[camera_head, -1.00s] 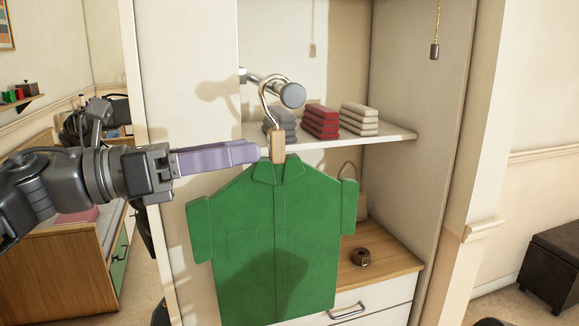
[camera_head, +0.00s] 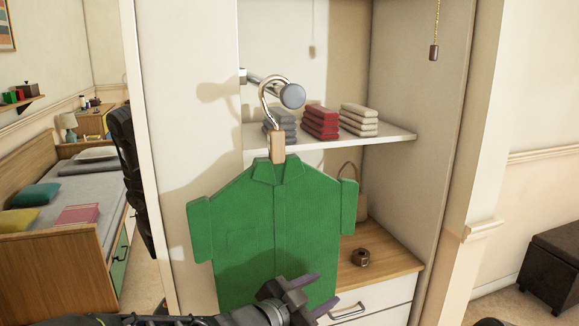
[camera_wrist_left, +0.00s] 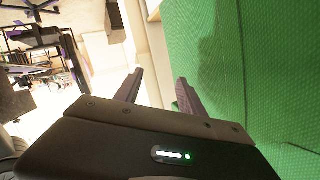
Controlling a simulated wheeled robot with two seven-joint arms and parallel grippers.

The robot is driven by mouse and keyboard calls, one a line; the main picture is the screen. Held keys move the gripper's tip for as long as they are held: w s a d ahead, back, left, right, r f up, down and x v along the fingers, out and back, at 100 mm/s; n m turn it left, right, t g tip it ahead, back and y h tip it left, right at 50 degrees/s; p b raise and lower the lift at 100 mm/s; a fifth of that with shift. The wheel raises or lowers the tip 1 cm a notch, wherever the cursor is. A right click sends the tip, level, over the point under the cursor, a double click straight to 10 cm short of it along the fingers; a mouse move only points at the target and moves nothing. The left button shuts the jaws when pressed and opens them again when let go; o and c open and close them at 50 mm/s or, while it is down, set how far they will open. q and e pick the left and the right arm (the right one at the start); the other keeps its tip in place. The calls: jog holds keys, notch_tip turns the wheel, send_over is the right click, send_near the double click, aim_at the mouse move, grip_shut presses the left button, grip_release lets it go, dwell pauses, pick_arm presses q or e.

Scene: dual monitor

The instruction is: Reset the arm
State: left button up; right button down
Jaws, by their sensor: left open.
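A green short-sleeved shirt (camera_head: 235,235) hangs from a hook-topped hanger (camera_head: 277,150) on the metal rod (camera_head: 290,97) in the open wardrobe. My left gripper (camera_head: 328,287) is low in the head view, in front of the shirt's lower right part. Its two purple-grey fingers are apart with nothing between them. In the left wrist view the open fingers (camera_wrist_left: 160,78) show beside the green cloth (camera_wrist_left: 275,60), which fills the right side. I cannot tell whether the gripper touches the shirt. My right gripper is not in view.
A shelf (camera_head: 395,134) holds folded grey, red (camera_head: 320,122) and cream cloths. Below are a handbag (camera_head: 348,195), a coiled brown belt (camera_head: 360,257) and a drawer handle (camera_head: 347,311). A pull cord (camera_head: 434,50) hangs at upper right. A dark ottoman (camera_head: 552,270) stands right.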

pick_arm(q)
jog(key=s+a+f+n+g+y, duration=0.1)
jog(key=s+a+f+n+y, duration=0.15)
jog(key=f, duration=0.65)
jog(key=s+a+f+n+g+y, duration=0.1)
jog(key=s+a+f+n+g, duration=0.15)
jog(key=f, duration=0.65)
jog(key=s+a+f+n+g+y, duration=0.1)
jog(key=s+a+f+n+y, duration=0.2)
jog(key=f, duration=0.6)
jog(key=s+a+f+n+g, duration=0.2)
jog(key=s+f+n+g, duration=0.1)
jog(key=s+f, duration=0.6)
jog(key=s+a+f+n+g, duration=0.3)
jog(key=s+f, duration=0.5)
jog(key=s, duration=0.3)
jog(key=shift+s+f+n, duration=0.35)
jog(key=shift+s+n, duration=0.05)
jog(key=shift+n, duration=0.4)
jog(key=shift+a+h, duration=0.1)
jog(key=shift+h, duration=0.15)
